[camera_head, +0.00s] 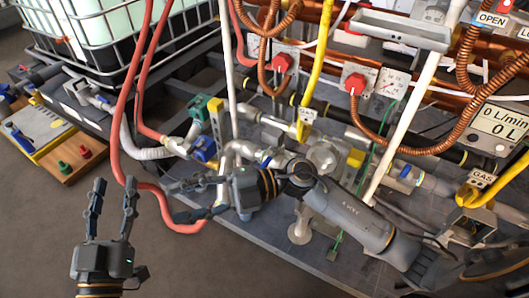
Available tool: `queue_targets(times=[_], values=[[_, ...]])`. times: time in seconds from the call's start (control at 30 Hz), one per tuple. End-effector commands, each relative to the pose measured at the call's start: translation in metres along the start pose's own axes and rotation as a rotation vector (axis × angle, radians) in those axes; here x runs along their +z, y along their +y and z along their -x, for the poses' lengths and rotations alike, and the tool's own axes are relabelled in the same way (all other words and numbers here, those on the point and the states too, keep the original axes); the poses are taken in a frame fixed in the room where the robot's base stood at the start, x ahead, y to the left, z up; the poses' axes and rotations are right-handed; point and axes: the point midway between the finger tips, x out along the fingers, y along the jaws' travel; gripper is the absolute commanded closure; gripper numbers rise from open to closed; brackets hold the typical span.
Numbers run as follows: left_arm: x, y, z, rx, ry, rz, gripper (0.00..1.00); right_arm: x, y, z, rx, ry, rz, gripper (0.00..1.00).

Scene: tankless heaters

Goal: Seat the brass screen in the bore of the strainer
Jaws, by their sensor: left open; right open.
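I cannot make out the brass screen or clearly pick out the strainer and its bore. My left gripper (112,202) is at the lower left, open and empty, fingers pointing up the picture over bare floor. My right gripper (183,200) is open and points left, below the fitting and near the red hose. Nothing shows between its fingers. My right arm hides part of the pipework behind it.
A red hose (122,140) loops down close to my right gripper. A blue valve (204,150) and a green one stand above it. A wooden board (78,155) with red and green knobs lies at left. A grey tray (400,30) is upper right. Dense pipes fill the right.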

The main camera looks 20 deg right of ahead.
Motion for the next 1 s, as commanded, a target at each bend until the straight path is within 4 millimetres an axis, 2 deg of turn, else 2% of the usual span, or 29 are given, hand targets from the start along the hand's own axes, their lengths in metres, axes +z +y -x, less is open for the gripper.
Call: queue_targets(times=[0.03, 0.1, 0.17, 0.2, 0.23, 0.3, 0.4, 0.5, 0.63, 1.0], values=[[0.000, 0.000, 0.000, 0.000, 0.000, 0.000, 0.58, -0.021, 0.027, -0.003, 0.210, 0.024, -0.029, 0.58], [0.000, 0.000, 0.000, 0.000, 0.000, 0.000, 0.58, -0.036, 0.067, 0.011, 0.493, -0.001, -0.081, 0.58], [0.000, 0.000, 0.000, -0.001, 0.000, 0.000, 0.58, -0.037, 0.091, 0.035, 0.710, -0.062, -0.153, 0.58], [0.000, 0.000, 0.000, -0.001, 0.000, 0.000, 0.58, -0.033, 0.101, 0.054, 0.834, -0.118, -0.211, 0.58], [0.000, 0.000, 0.000, -0.001, 0.000, 0.000, 0.58, -0.029, 0.104, 0.068, 0.913, -0.164, -0.258, 0.58], [0.000, 0.000, 0.000, 0.000, 0.000, 0.000, 0.58, -0.019, 0.102, 0.098, 1.055, -0.276, -0.373, 0.58], [0.000, 0.000, 0.000, 0.000, 0.000, 0.000, 0.58, -0.007, 0.086, 0.129, 1.163, -0.411, -0.522, 0.58], [0.000, 0.000, 0.000, 0.000, 0.000, 0.000, 0.58, -0.001, 0.070, 0.144, 1.202, -0.496, -0.625, 0.58], [0.000, 0.000, 0.000, 0.000, 0.000, 0.000, 0.58, 0.001, 0.060, 0.150, 1.212, -0.540, -0.681, 0.58], [0.000, 0.000, 0.000, 0.000, 0.000, 0.001, 0.58, 0.002, 0.059, 0.150, 1.210, -0.542, -0.684, 0.58]])
